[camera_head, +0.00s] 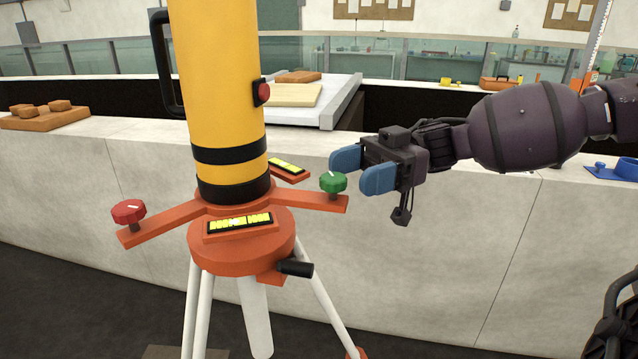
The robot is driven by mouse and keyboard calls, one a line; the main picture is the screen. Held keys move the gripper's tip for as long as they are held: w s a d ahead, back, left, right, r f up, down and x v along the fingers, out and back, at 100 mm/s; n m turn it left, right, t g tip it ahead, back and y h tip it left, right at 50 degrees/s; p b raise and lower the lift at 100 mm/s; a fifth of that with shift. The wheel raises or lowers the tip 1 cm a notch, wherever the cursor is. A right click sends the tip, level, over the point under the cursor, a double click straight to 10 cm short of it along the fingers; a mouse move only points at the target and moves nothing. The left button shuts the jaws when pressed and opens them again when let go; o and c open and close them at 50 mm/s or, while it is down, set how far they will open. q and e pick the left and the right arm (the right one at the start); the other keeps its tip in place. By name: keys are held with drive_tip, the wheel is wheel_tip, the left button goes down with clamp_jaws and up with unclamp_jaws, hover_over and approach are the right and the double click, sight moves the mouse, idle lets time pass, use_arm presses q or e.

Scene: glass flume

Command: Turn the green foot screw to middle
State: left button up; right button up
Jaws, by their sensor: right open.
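The green foot screw (333,182) is a knobbed knob with a pale mark on top, at the end of the right orange arm of the tripod base (240,254). A red foot screw (129,211) sits on the left arm. The yellow cylinder (219,80) with black bands stands upright on the base. My right gripper (352,170) comes in from the right with its blue fingers apart. The fingertips are close beside the green screw; I cannot tell whether they touch it. My left gripper is not in view.
A yellow-lit level display (240,222) is on the base front, and a smaller one (288,167) is behind. A black handle (294,268) juts out below. The pale flume wall (440,240) runs behind the tripod. Blocks on a tray (45,117) lie at the left.

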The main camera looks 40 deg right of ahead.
sight(322, 180)
drive_tip(key=a, duration=0.2)
drive_tip(key=a+b, duration=0.1)
drive_tip(key=a, duration=0.1)
drive_tip(key=shift+w+f, duration=0.2)
drive_tip(key=shift+w, duration=0.05)
drive_tip(key=shift+a+r, duration=0.15)
drive_tip(key=shift+a, duration=0.75)
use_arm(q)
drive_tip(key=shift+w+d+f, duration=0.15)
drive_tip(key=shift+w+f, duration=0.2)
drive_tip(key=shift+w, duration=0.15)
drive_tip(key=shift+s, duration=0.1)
